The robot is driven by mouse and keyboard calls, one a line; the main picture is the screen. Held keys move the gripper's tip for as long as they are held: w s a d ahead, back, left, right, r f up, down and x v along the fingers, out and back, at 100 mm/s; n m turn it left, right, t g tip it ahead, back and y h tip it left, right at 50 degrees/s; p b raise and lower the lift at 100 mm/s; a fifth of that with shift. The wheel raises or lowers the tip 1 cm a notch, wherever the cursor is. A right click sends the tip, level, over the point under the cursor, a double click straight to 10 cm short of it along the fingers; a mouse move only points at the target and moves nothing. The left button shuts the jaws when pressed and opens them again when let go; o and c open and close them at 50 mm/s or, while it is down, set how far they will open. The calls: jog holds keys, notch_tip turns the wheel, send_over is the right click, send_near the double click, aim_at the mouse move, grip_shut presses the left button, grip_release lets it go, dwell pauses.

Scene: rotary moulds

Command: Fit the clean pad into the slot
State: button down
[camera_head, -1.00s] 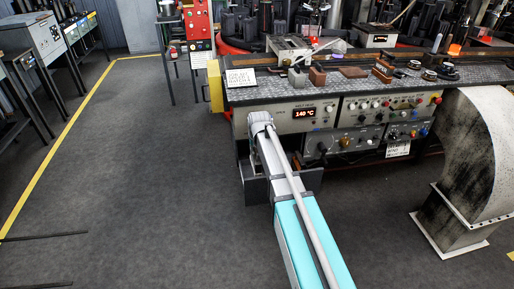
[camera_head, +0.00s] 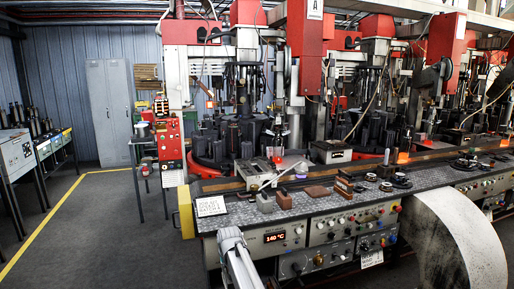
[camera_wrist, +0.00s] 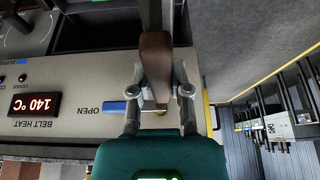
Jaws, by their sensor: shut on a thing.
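In the wrist view my gripper (camera_wrist: 156,90) is shut on a brown pad (camera_wrist: 154,52), which sits lengthwise between the two grey fingers. The fingers partly cover the pad, and I cannot tell from its visible face how clean it is. The wrist is in front of the bench's control panel, beside the 140 °C display. In the head view my arm shows at the bottom, but the gripper and held pad are hidden. A grey-white fixture (camera_head: 257,172) stands at the bench's back edge. I cannot make out the slot.
Red rotary machines (camera_head: 207,172) stand behind. A curved metal chute (camera_head: 462,240) is at right. Floor at left is clear.

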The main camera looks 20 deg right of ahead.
notch_tip(320, 180, up, 28)
jog(key=p, duration=2.7)
jog(key=shift+r, duration=0.15)
jog(key=shift+a, duration=0.1)
